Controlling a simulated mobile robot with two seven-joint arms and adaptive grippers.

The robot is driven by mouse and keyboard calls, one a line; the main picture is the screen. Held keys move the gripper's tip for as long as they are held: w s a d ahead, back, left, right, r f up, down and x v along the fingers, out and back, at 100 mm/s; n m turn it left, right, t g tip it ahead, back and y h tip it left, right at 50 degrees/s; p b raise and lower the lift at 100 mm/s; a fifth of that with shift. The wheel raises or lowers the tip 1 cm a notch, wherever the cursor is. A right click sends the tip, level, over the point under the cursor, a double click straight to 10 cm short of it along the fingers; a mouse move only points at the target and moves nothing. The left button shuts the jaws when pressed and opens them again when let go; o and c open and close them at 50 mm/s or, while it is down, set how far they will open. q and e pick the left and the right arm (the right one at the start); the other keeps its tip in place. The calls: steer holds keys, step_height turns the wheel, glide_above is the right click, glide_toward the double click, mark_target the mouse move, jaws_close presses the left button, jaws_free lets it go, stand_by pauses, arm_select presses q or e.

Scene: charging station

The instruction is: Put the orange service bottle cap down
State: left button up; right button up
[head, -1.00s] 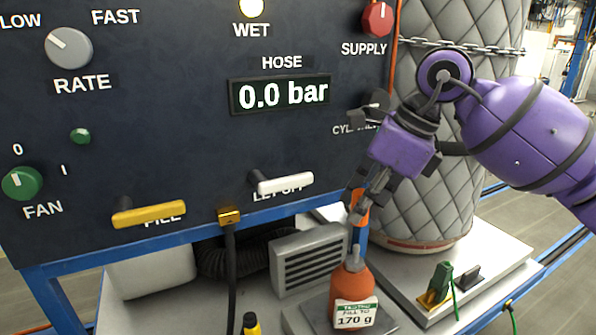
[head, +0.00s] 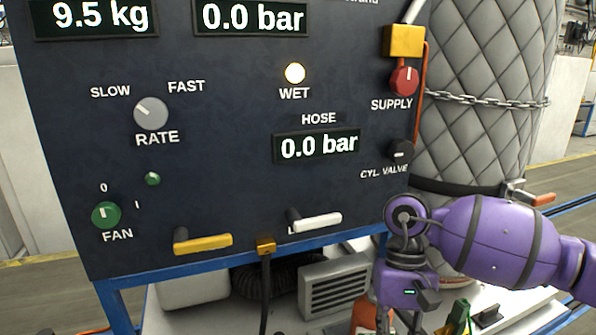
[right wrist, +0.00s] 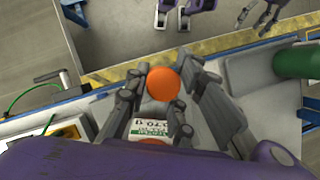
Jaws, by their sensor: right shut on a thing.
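My right gripper (right wrist: 165,103) is shut on the orange service bottle cap (right wrist: 163,84), a round orange disc between its fingers in the right wrist view. In the head view this gripper is low at the right, its fingers cut off or hidden, and the cap cannot be made out. The orange service bottle (head: 364,316) shows partly at the bottom edge, left of my right wrist. Its white and green label (right wrist: 152,130) shows between the fingers in the right wrist view. Purple and grey gripper parts show at that view's top edge; their opening is unclear.
The dark control panel (head: 230,190) fills the left and middle, with a yellow handle (head: 203,243) and white handle (head: 317,223) jutting out. A grey vented box (head: 335,288) stands below it. A quilted cylinder (head: 480,130) with a chain is behind my right arm.

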steer(key=shift+s+d+n, duration=0.1)
steer(key=shift+s+n, duration=0.3)
steer(key=shift+n, duration=0.2)
steer(key=shift+s+f+h, duration=0.25)
steer(key=shift+h, duration=0.05)
arm_select(q)
steer(key=shift+s+a, duration=0.1)
steer(key=shift+s, duration=0.3)
steer(key=shift+w, duration=0.1)
